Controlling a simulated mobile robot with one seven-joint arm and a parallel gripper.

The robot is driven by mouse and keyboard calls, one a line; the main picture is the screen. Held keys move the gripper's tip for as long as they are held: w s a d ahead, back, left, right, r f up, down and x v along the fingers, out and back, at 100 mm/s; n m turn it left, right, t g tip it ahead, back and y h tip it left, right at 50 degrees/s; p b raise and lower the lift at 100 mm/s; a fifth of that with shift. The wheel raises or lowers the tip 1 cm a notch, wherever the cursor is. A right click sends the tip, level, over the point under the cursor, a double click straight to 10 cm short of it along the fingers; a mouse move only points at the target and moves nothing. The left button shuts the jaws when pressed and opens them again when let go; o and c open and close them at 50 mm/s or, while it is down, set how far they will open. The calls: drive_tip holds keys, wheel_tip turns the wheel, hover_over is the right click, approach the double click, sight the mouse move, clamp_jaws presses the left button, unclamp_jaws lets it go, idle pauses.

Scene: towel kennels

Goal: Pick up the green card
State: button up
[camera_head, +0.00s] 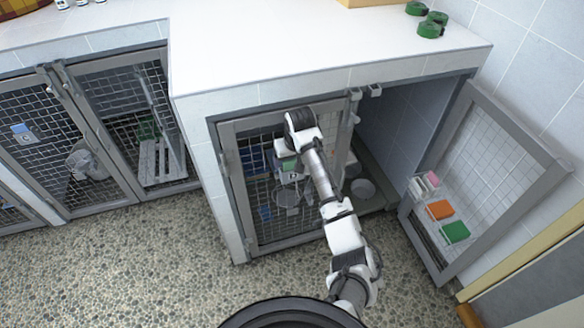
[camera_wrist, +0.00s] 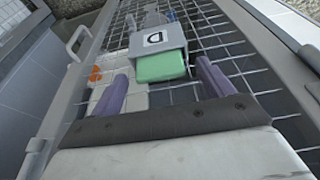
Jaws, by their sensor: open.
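In the wrist view a green card (camera_wrist: 160,67) sits in a grey holder (camera_wrist: 147,41) marked "D", fixed to a wire mesh door. Its lower part sticks out of the holder. My gripper (camera_wrist: 162,72) is open, with one purple finger on each side of the card. I see a gap on both sides, but the distance in depth is hard to tell. In the head view my gripper (camera_head: 289,168) is at the closed middle kennel door, where the holder is partly hidden by my arm. A second green piece (camera_head: 455,232) is on the open door at the right.
The open mesh door (camera_head: 545,165) stands at the right, with an orange piece (camera_head: 439,210) and a pink and white piece on it. A metal bowl (camera_head: 363,188) is in the open kennel. Green rolls (camera_head: 430,29) lie on the white counter (camera_head: 300,40). The pebbled floor is clear at left.

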drive_tip(key=c, duration=1.3)
drive_tip(key=shift+r, duration=0.15)
